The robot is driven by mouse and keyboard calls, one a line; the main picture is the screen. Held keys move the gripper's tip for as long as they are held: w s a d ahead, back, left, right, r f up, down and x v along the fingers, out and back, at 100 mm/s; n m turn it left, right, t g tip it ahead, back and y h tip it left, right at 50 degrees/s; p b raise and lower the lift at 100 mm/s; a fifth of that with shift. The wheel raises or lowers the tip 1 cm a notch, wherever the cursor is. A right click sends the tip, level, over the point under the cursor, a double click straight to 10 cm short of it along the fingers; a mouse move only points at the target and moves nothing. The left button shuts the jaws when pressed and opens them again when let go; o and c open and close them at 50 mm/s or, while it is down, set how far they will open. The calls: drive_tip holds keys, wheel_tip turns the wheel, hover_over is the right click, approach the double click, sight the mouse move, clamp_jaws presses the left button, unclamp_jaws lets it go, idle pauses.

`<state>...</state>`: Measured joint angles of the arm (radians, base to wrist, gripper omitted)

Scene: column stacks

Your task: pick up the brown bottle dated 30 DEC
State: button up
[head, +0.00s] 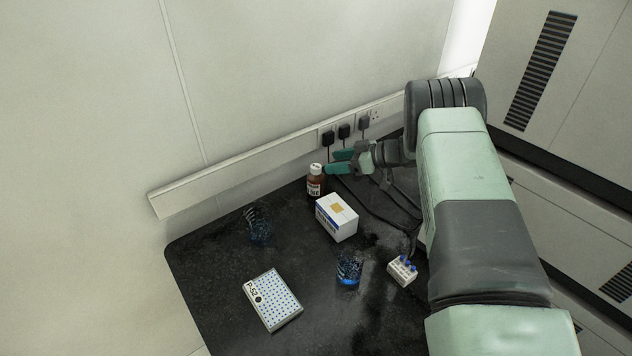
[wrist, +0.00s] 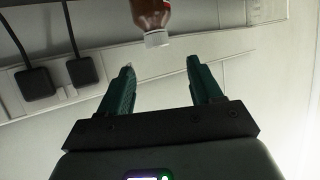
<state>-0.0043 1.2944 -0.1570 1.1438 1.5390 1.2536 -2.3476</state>
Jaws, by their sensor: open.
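The brown bottle (head: 315,182) with a white cap and a white label stands upright on the dark bench, near the wall. Its label print is too small to read a date. In the wrist view the bottle (wrist: 151,14) hangs in at the top centre, its white cap towards my fingers and its far part cut off by the frame edge. My gripper (head: 334,162) is open, with its teal fingers close to the bottle's right side near cap height. In the wrist view the gripper (wrist: 160,68) has nothing between its fingers, and the bottle lies beyond the fingertips.
A white box (head: 337,217) stands close in front of the bottle. Glass beakers (head: 258,226) (head: 349,268) with blue in them, a white tube rack (head: 402,270) and a dotted white plate (head: 272,300) are on the bench. Black plugs (head: 344,131) and cables sit behind my gripper.

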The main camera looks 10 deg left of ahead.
sight(317, 166)
drive_tip(key=x, duration=0.4)
drive_tip(key=f+x, duration=0.1)
drive_tip(key=x, duration=0.3)
drive_tip(key=shift+d, duration=0.15)
clamp_jaws()
